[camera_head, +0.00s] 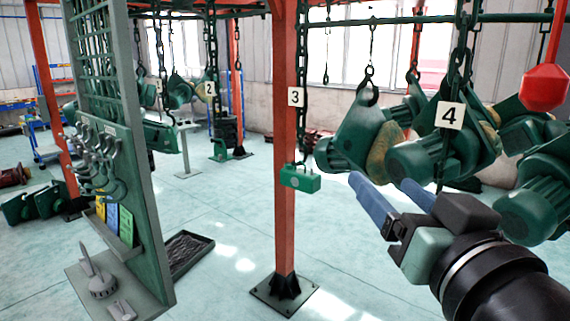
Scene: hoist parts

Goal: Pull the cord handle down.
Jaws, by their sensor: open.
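A red faceted piece (545,87) hangs on a red cord at the upper right and looks like the cord handle. My gripper (381,184) reaches in from the lower right, with two blue fingers apart and nothing visible between them. Its fingertips are left of the red handle and lower in the picture, and do not touch it. A green box (300,178) hangs on a chain in front of the orange post, left of my fingertips.
Green hoists (425,160) hang on chains beyond my gripper, near the number 4 tag (450,115). An orange post (285,220) with a dark base stands mid-picture. A green tool rack (150,225) stands left. Pale floor between the post and rack is mostly clear.

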